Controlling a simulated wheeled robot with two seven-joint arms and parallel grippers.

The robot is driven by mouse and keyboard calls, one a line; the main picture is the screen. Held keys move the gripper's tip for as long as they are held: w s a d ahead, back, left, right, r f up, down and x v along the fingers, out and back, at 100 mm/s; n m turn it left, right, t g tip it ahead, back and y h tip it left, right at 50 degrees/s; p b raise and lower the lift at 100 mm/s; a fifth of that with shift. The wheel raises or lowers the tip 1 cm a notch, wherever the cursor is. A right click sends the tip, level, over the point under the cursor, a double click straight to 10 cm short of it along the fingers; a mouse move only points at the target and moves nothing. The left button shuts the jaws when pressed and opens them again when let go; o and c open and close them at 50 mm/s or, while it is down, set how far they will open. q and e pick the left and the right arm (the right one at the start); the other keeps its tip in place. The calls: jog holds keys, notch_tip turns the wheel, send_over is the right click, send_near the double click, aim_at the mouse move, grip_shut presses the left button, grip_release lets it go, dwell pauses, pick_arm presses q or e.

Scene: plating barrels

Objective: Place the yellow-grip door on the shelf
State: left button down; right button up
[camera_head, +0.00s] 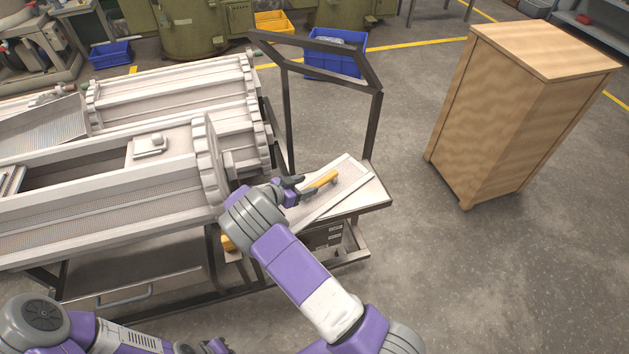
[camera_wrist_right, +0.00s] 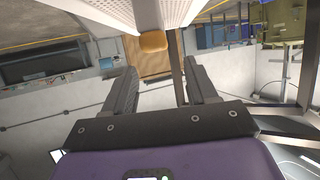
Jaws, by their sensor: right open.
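The yellow-grip door is a pale panel with raised long edges (camera_head: 345,192) and a yellow grip (camera_head: 323,180). It lies on the shelf (camera_head: 374,193), a pale board at the right end of the barrel stand. My right gripper (camera_head: 296,190) is open just left of the yellow grip. In the right wrist view, the yellow grip (camera_wrist_right: 153,42) and the perforated door panel (camera_wrist_right: 190,10) show beyond the open fingers (camera_wrist_right: 161,88), with a visible gap.
The near plating barrel (camera_head: 100,212) has an opening in its top; another barrel (camera_head: 175,90) lies behind. A dark frame (camera_head: 378,120) rises beside the shelf. A wooden cabinet (camera_head: 500,110) stands right, with clear floor between. Blue bins (camera_head: 335,58) are behind.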

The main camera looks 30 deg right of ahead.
jog(key=v, duration=0.6)
jog(key=shift+p, duration=0.45)
